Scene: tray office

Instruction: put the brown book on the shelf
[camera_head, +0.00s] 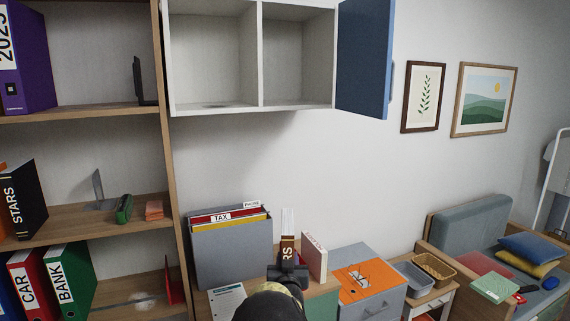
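A brown book (288,245) with pale pages on top and the letters "RS" showing on its spine stands upright at the lower middle of the view. My gripper (288,268) is directly in front of the book's lower part and hides it. The fingertips are not clear, so I cannot tell whether they are around the book or short of it. A wooden shelf unit (168,150) stands at the left. Its boards hold a purple binder (28,60), a black "STARS" book (22,200), and red and green binders (68,285).
A grey file box (232,255) is left of the brown book and a pale book (314,257) close to its right. An orange-topped box (368,282) and baskets (434,268) lie further right. An open wall cabinet (250,55) hangs above. The middle board (75,222) has free room.

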